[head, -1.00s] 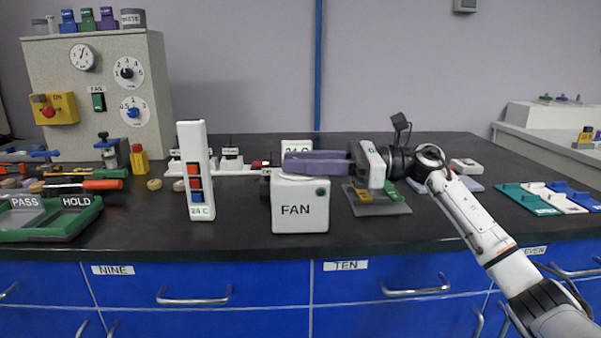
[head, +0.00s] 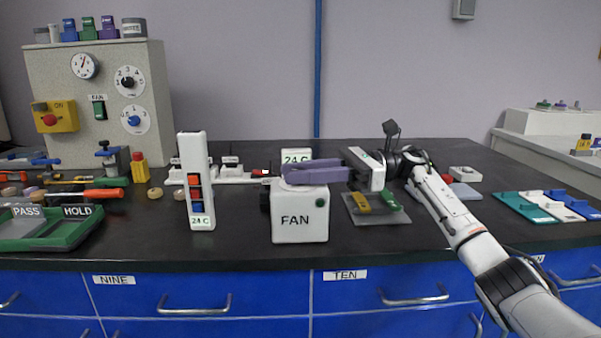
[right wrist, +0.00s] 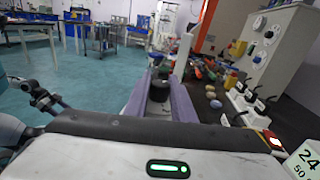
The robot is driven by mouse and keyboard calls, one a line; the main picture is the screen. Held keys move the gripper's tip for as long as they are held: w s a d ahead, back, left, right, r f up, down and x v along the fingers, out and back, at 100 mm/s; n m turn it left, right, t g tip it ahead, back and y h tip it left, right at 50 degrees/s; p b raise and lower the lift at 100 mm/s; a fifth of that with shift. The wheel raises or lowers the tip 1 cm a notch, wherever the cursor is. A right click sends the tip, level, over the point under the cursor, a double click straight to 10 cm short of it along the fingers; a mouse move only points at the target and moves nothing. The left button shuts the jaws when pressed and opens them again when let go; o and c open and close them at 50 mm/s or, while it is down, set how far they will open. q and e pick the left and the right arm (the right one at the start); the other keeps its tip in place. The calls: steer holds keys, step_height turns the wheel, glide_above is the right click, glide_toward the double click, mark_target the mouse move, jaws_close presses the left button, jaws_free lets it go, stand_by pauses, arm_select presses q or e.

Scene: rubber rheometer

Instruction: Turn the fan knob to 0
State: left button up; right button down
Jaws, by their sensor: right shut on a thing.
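The white box marked FAN (head: 299,228) stands near the front of the dark bench, with a green dot on its front. My right gripper (head: 300,170) reaches in from the right, its purple fingers level over the top of this box. In the right wrist view the fingers (right wrist: 160,98) are shut on a dark round knob (right wrist: 161,74). In the head view the fingers hide that knob, so its pointer and any scale marks cannot be read. My left gripper is not in view.
A tall white switch tower (head: 197,190) stands left of the FAN box. A grey mat (head: 375,213) with yellow and green pieces lies to its right. A grey panel (head: 60,120) with dials stands at the back left. Bench front between tower and box is clear.

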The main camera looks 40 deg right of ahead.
steer(key=c, duration=1.5)
jaws_free()
steer(key=shift+p+v, duration=0.35)
steer(key=shift+v, duration=4.85)
steer(key=shift+f, duration=0.1)
